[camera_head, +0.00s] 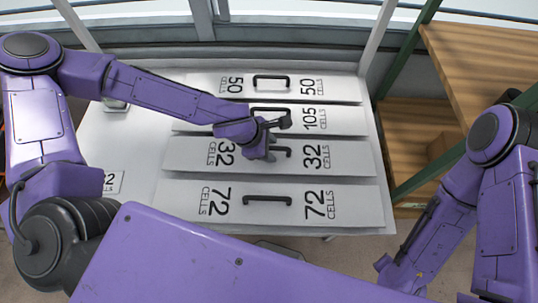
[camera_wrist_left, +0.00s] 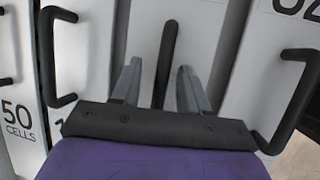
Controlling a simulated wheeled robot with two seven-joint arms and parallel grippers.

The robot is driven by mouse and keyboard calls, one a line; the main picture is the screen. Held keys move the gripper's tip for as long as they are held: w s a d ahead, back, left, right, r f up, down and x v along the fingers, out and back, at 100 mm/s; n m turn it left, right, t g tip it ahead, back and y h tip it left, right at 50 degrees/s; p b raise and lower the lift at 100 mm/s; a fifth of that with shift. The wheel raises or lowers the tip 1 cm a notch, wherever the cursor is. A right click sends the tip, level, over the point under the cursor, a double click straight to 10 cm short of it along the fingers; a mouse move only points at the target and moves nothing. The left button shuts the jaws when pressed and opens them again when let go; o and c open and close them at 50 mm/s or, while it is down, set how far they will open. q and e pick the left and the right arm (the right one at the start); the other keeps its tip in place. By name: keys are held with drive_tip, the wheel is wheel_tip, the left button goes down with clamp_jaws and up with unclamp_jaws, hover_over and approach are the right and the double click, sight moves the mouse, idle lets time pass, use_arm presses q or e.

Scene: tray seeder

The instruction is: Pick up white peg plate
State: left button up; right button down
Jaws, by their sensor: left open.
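Several white plates with black handles lie side by side on the table. The 32-cell plate (camera_head: 350,160) is between the 105-cell plate (camera_head: 350,122) and the 72-cell plate (camera_head: 355,206). My left gripper (camera_head: 268,152) is over the handle of the 32-cell plate and partly hides it. In the left wrist view, my open left gripper (camera_wrist_left: 160,88) has its two grey fingers on either side of that plate's black handle (camera_wrist_left: 168,55), with gaps showing on both sides. My right arm is at the right; its gripper does not show.
The 50-cell plate (camera_head: 345,89) lies at the far side of the white table (camera_head: 135,150). Green posts and wooden shelves (camera_head: 490,60) stand at the right. The 72-cell handle (camera_wrist_left: 292,105) and the 105-cell handle (camera_wrist_left: 52,60) flank my left gripper in its wrist view.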

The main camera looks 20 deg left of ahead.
use_arm(q)
drive_tip(key=shift+s, duration=0.1)
clamp_jaws()
drive_tip(key=shift+r, duration=0.1)
idle(1.1)
